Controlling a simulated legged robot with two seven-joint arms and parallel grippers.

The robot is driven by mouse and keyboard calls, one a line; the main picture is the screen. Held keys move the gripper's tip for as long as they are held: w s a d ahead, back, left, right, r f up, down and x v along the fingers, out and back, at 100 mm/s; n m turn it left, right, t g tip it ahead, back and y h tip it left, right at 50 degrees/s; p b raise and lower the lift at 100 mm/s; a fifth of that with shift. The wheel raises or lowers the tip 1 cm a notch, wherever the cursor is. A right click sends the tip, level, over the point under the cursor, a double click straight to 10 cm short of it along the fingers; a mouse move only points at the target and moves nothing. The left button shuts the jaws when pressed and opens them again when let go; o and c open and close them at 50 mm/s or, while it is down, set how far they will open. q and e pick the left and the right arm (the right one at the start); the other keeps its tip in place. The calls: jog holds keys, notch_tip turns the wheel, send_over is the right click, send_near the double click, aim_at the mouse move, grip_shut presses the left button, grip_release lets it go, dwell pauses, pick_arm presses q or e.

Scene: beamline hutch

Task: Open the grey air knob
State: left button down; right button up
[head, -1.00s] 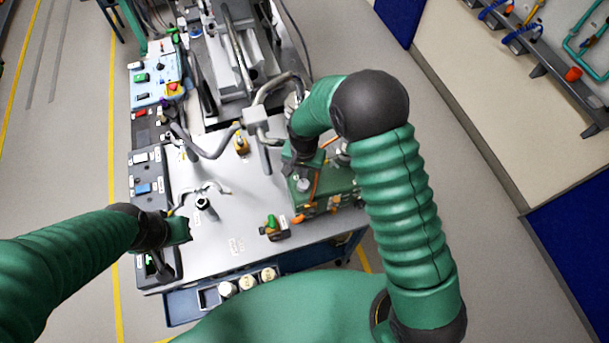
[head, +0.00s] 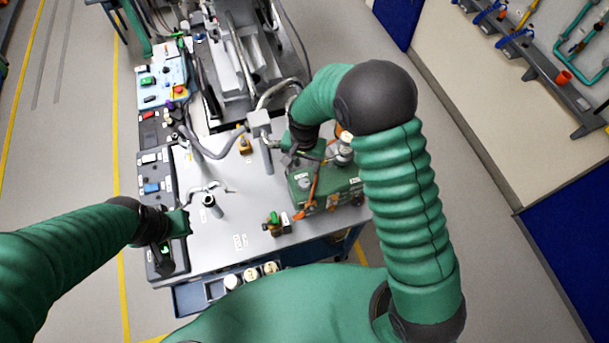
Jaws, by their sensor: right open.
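My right gripper (head: 303,153) hangs over the back left edge of a green box (head: 343,187) at the table's right side. It is open, but its fingers are small and partly hidden by its own wrist. On the box top are a grey round knob-like part (head: 304,181), an orange lever (head: 311,190) and a pale cylinder (head: 345,147). I cannot tell for sure which part is the grey air knob. A grey upright fitting (head: 211,204) with a bent tube stands mid-table. My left gripper (head: 176,228) is at the table's left edge over a dark panel; its jaws are unclear.
The grey table (head: 225,240) has free room at its front. A green-topped brass valve (head: 276,223) and another brass fitting (head: 244,146) stand on it. Control boxes (head: 152,171) line the left edge. Metal machinery (head: 235,65) fills the back. White jars (head: 250,275) sit at the front.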

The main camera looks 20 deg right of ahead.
pick_arm(q)
jog(key=p+v, duration=0.5)
jog(key=shift+w+a+r, duration=0.2)
jog(key=shift+a+r, duration=0.05)
jog(key=shift+a, duration=0.15)
pick_arm(e)
notch_tip(320, 180, up, 12)
jog(key=shift+s+a, duration=0.2)
jog(key=shift+a, duration=0.15)
pick_arm(q)
jog(key=shift+d, duration=0.15)
pick_arm(e)
jog(key=shift+d, duration=0.1)
